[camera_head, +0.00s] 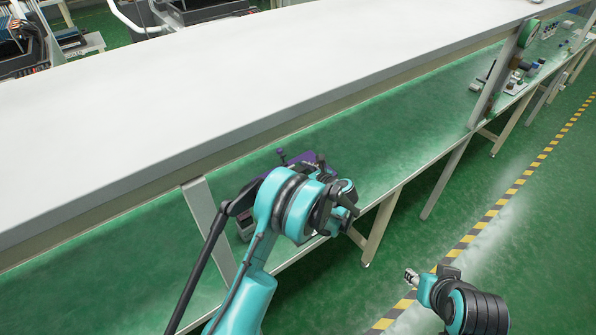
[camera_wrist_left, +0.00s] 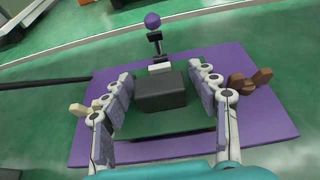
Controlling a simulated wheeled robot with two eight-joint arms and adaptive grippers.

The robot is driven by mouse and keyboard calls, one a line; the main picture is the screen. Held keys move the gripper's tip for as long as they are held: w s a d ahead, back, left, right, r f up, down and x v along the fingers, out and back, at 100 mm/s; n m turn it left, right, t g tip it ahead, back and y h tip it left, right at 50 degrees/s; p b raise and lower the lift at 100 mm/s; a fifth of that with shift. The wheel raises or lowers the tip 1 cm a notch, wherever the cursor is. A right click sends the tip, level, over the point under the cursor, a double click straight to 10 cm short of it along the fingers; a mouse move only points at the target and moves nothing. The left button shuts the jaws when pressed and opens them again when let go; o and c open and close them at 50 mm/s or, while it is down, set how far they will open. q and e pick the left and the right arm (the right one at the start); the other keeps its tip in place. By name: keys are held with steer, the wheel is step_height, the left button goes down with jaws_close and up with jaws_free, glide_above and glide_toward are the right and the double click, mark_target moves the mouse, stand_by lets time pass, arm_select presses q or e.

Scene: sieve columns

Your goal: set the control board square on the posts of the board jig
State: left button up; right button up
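The control board (camera_wrist_left: 150,124) is a green plate with a dark block (camera_wrist_left: 162,92) on top. It lies between the fingers of my left gripper (camera_wrist_left: 161,84) in the left wrist view. The pads stand at its two side edges, with no clear gap visible. The purple board jig (camera_wrist_left: 265,125) lies under the board, and a dark strip shows below the board's near edge. I cannot tell whether the board touches the posts. In the head view the jig (camera_head: 303,158) is mostly hidden behind my left arm. My right gripper (camera_head: 411,276) hangs over the floor, away from the jig.
A stand with a purple ball (camera_wrist_left: 152,20) rises at the jig's far side. Brown pieces (camera_wrist_left: 262,76) stand right of the fingers. A white upper shelf (camera_head: 200,90) overhangs the green lower bench (camera_head: 420,120), which is clear to the right until small parts at the far end.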

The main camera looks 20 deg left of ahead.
arm_select(q)
steer(key=shift+r, duration=0.25)
steer(key=p+v, duration=0.3)
steer(key=v, duration=0.9)
steer(key=shift+p, duration=0.3)
steer(key=shift+f, duration=0.15)
